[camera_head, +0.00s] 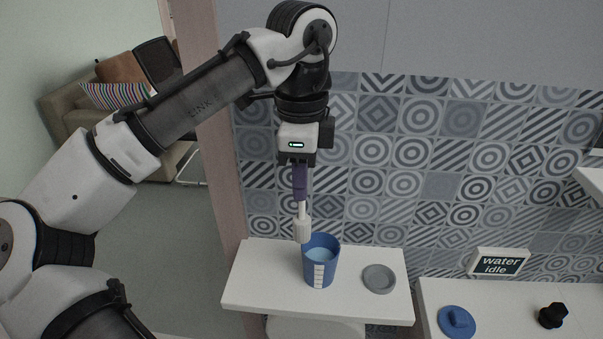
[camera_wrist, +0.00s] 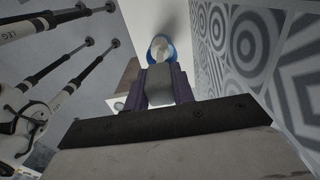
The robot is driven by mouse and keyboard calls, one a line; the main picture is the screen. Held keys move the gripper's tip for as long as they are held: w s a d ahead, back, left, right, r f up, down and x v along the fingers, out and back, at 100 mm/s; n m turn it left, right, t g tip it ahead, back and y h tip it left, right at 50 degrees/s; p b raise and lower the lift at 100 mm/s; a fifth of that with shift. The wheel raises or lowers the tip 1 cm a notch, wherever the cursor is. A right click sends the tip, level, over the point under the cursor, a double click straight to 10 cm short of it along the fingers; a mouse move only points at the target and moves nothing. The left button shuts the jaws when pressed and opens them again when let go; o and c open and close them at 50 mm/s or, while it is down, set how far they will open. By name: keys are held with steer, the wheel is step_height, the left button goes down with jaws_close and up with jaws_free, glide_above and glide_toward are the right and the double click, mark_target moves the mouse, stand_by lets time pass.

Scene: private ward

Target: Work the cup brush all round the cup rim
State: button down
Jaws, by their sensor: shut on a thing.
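The cup (camera_head: 318,273) is blue, with a white scale strip on its side, and stands upright on a small white shelf. Light blue shows inside it. The cup brush (camera_head: 302,229) has a pale ribbed head and hangs head down from my gripper (camera_head: 300,189). Its head overlaps the cup's left rim in the head view; I cannot tell whether it touches. In the wrist view the purple fingers of my gripper (camera_wrist: 160,78) are shut on the grey brush handle (camera_wrist: 159,90). The brush head (camera_wrist: 160,47) there covers part of the blue cup (camera_wrist: 171,52).
A round grey dish (camera_head: 379,278) lies right of the cup on the white shelf (camera_head: 258,277). A counter further right holds a blue lid-like piece (camera_head: 457,320), a black knob (camera_head: 552,315) and a sign reading "water idle" (camera_head: 498,262). A tiled wall stands close behind.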

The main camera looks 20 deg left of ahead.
steer(key=shift+f, duration=0.7)
steer(key=shift+s+d+r, duration=0.1)
steer(key=shift+s+d, duration=1.15)
steer(key=shift+s, duration=0.15)
steer(key=d+p, duration=0.1)
steer(key=w+d+p, duration=0.1)
steer(key=d, duration=0.1)
steer(key=shift+d, duration=0.3)
